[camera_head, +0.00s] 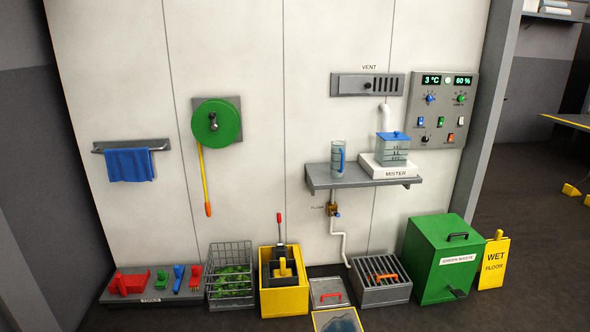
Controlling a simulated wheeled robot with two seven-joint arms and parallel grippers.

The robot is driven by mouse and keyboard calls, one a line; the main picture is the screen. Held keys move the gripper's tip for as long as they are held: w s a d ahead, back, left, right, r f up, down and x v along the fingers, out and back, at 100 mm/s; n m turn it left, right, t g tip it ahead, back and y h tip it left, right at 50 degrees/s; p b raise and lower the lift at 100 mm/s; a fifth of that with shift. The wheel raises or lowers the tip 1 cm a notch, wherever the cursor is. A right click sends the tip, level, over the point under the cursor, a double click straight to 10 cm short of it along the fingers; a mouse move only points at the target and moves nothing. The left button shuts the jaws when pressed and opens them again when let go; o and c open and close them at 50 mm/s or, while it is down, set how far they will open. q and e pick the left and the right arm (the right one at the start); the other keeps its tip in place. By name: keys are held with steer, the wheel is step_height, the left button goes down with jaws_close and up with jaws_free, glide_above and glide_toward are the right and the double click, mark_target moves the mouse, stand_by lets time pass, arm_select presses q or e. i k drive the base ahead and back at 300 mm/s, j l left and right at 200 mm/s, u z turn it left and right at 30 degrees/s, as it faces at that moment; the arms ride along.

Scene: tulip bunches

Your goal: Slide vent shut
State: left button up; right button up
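The vent (352,85) is a grey wall panel under a "VENT" label, high on the white wall right of centre. A small dark knob (368,86) sits near its middle. Dark upright slots (386,84) show on the right half, and the left half looks plain. Neither of my grippers is in view, and nothing touches the vent.
A control panel (443,109) is right of the vent. Below are a shelf (326,180) with a jug (337,159) and the mister (391,163). A green hose reel (216,124) hangs left. Bins and crates line the floor, including the green waste bin (437,264).

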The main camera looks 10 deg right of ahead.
mark_target(348, 84)
steer(key=i+z, duration=0.4)
steer(key=i, duration=0.25)
steer(key=i+j+z, duration=0.15)
steer(key=i+z, duration=0.2)
steer(key=i, duration=0.3)
steer(key=i+z, duration=0.2)
steer(key=i, duration=0.95)
